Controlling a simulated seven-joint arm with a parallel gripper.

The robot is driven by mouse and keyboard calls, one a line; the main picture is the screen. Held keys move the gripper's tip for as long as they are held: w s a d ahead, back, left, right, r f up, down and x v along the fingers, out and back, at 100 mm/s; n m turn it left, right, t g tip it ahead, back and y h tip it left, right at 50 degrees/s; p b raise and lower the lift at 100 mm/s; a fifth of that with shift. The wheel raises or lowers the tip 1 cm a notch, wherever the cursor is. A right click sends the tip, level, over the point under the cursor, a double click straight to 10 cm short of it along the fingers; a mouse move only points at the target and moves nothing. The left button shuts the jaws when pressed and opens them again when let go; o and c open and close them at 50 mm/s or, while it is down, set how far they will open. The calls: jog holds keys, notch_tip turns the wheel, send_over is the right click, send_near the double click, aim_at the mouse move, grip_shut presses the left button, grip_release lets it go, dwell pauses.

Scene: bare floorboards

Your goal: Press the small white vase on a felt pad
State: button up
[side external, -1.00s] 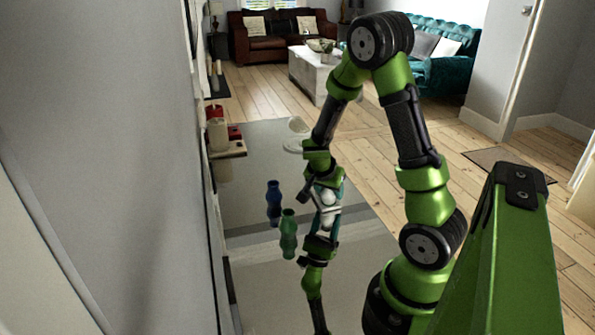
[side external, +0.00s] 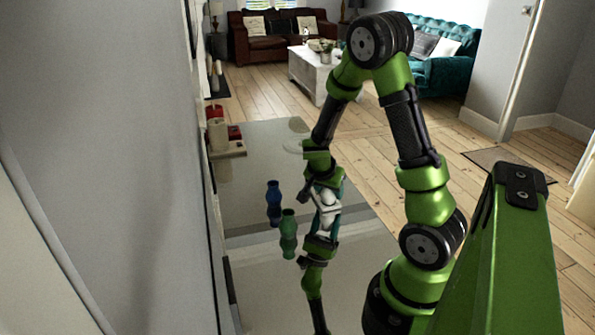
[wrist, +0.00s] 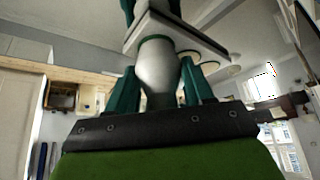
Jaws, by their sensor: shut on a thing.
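The small white vase (side external: 327,198) is held between the teal fingers of my gripper (side external: 328,190), low over a glossy grey surface that mirrors the arm. In the wrist view the pale vase (wrist: 158,75) is clasped between the teal fingers of my gripper (wrist: 162,88), with its narrowed end towards the black gripper bar. A pale slab (wrist: 175,32) lies across the vase's far end, and I cannot tell whether it is the felt pad. Contact between vase and surface cannot be made out in the side view.
A blue vase (side external: 273,190) and a green vase (side external: 288,222) stand left of my gripper, with mirrored images below. A wooden shelf (side external: 230,151) with red items is at the left wall. The glossy surface (side external: 262,275) is clear in front.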

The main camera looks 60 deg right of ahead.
jog(key=shift+a, duration=0.1)
jog(key=shift+r, duration=3.5)
jog(key=shift+f, duration=0.1)
